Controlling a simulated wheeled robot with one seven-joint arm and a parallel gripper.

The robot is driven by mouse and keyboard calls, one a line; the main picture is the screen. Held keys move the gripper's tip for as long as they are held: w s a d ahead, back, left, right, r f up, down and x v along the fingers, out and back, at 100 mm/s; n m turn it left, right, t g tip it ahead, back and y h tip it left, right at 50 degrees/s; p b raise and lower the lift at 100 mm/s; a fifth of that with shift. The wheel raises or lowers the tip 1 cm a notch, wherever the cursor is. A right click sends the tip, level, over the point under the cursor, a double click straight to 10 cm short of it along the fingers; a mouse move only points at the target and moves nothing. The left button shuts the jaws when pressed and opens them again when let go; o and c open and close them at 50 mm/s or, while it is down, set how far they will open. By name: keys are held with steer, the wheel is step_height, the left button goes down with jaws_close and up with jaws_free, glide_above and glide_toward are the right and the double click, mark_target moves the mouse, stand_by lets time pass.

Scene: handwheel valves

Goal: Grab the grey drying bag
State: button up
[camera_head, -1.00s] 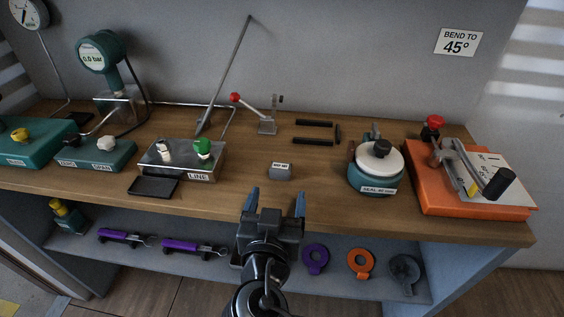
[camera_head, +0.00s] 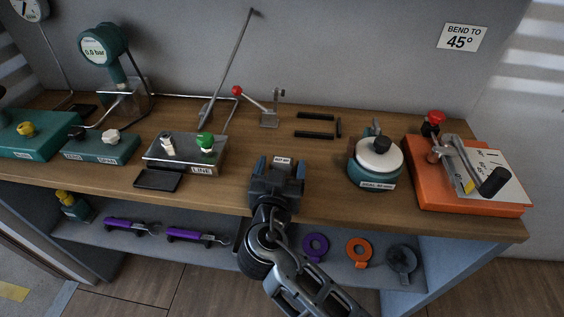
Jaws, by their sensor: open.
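The grey drying bag (camera_head: 282,161) sits on the wooden bench top, in the middle. Only its top with a small white label shows; the rest is hidden behind my gripper. My gripper (camera_head: 281,168) is open, its two blue fingertips at the left and right of the bag in the picture. I cannot tell whether the fingers touch it or how far they are above the bench.
A metal LINE box (camera_head: 186,153) and a black tray (camera_head: 157,180) stand to the left. A teal pot with a white lid (camera_head: 376,165) and an orange base (camera_head: 468,190) stand to the right. Short black bars (camera_head: 315,134) lie behind. The wooden bench (camera_head: 318,190) is clear between.

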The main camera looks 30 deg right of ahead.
steer(key=shift+c, duration=0.3)
steer(key=c, duration=1)
